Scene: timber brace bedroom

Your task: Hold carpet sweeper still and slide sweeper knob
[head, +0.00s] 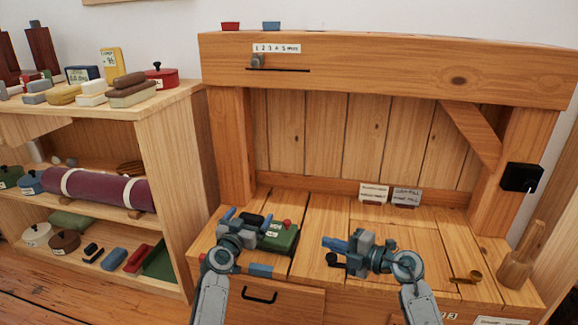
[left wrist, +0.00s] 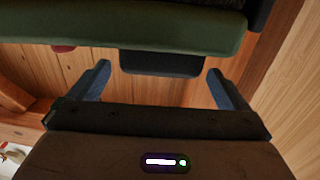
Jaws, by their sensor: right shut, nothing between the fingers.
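The carpet sweeper (head: 281,239) is a green block with white labels on the left part of the bench top. A red knob (head: 288,223) stands on its top. My left gripper (head: 247,218) is open at the sweeper's left end, with a finger on either side of a dark end piece. In the left wrist view this dark piece (left wrist: 161,63) lies between the spread fingers, with gaps on both sides, under the green body (left wrist: 130,30). My right gripper (head: 328,243) is shut and empty, to the right of the sweeper and apart from it.
A grey slider (head: 257,62) sits in a slot on the upper beam. A black box (head: 521,177) is on the right post. A brass piece (head: 468,277) and a wooden mallet-like object (head: 520,255) are at the right. A crowded shelf (head: 172,150) stands left.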

